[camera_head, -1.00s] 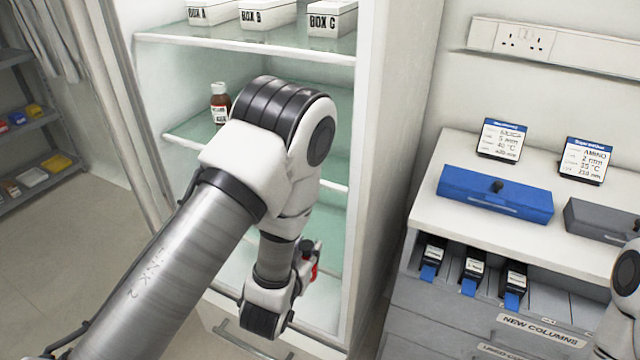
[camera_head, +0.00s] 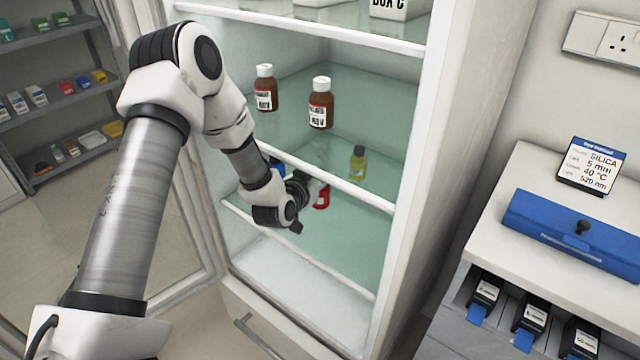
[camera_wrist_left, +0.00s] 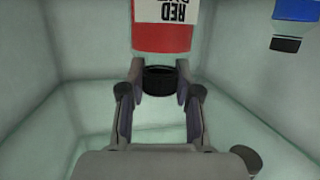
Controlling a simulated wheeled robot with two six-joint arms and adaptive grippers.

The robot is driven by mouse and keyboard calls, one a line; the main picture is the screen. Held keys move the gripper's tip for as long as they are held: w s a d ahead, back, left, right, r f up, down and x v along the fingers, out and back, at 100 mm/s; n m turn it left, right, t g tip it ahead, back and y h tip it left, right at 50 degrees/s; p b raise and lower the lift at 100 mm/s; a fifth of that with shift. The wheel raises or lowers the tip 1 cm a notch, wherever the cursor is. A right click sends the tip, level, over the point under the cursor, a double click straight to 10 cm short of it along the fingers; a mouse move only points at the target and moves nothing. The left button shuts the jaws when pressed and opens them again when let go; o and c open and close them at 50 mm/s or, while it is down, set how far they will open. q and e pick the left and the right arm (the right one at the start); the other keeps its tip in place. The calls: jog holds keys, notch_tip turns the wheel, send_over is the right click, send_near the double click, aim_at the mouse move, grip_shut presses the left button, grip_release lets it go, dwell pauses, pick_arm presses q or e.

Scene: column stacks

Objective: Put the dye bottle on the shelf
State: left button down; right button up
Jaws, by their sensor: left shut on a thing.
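The dye bottle, red with a white label reading RED (camera_wrist_left: 162,25), is held by its black cap (camera_wrist_left: 159,80) between the fingers of my left gripper (camera_wrist_left: 159,85). In the head view my left gripper (camera_head: 307,188) is inside the open cabinet, between the middle and lower glass shelves, with the red of the bottle (camera_head: 322,198) just past it. The lower shelf (camera_head: 340,225) is bare at its front right. A blue bottle (camera_head: 278,168) shows partly behind my wrist, and in the wrist view (camera_wrist_left: 296,12) at top right. My right gripper is out of view.
Two brown bottles, left (camera_head: 265,90) and right (camera_head: 320,104), stand on the middle shelf. A small yellow bottle (camera_head: 358,163) seems to stand below, seen through the glass. The middle shelf's white edge (camera_head: 365,194) runs close above my gripper. The cabinet's right wall (camera_head: 415,190) bounds the space.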

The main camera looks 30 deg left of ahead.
pick_arm(q)
notch_tip(320, 180, down, 4)
jog(key=shift+w+a+r, duration=0.1)
jog(key=shift+w+r, duration=0.05)
jog(key=c, duration=0.8)
grip_release()
